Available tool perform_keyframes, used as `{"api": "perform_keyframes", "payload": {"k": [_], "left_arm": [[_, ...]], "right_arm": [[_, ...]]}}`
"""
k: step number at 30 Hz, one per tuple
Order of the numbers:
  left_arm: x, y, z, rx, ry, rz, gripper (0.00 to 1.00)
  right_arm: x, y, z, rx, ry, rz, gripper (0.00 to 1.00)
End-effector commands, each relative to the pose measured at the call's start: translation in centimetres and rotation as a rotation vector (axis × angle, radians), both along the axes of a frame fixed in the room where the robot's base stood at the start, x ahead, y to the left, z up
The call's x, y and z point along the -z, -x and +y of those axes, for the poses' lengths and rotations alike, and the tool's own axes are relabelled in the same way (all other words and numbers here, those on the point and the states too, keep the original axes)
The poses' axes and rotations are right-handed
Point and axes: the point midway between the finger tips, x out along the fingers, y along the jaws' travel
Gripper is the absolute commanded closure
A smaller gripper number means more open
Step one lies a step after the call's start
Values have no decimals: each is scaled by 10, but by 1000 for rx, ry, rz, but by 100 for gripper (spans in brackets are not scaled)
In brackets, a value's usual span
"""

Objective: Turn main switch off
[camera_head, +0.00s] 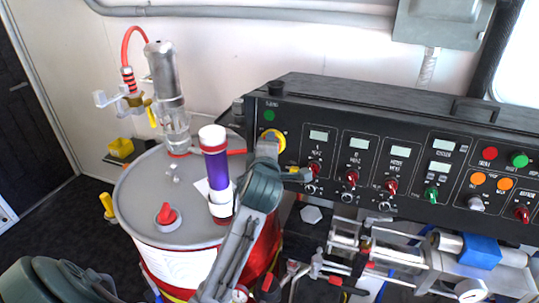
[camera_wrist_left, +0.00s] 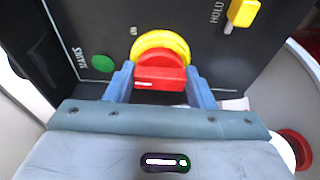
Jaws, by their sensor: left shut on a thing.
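The main switch is a red knob on a yellow round plate on the left end of the black control panel. In the left wrist view, its red handle (camera_wrist_left: 160,78) and yellow plate (camera_wrist_left: 160,43) show ahead. My left gripper (camera_wrist_left: 159,76) has a blue-grey finger on each side of the handle and is shut on it. In the head view, the yellow plate (camera_head: 280,141) is partly hidden behind my left gripper (camera_head: 277,150). A green mains lamp (camera_wrist_left: 103,63) is beside the switch. My right gripper is not in view.
A red drum (camera_head: 165,240) with a grey lid stands left of the panel, carrying a purple-and-white cylinder (camera_head: 216,167) close to my left arm. The black panel (camera_head: 400,140) has several knobs and displays. Pipes and a blue block (camera_head: 481,251) sit below it.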

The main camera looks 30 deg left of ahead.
Motion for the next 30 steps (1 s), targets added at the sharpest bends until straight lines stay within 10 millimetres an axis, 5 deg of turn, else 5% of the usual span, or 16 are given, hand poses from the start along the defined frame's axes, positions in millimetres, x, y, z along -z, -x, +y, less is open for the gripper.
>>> {"api": "perform_keyframes", "payload": {"k": [18,30], "left_arm": [[-2,0,2,-104,535,-122,74],[-3,0,2,-141,734,-169,74]], "right_arm": [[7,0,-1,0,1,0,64],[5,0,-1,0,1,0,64]]}}
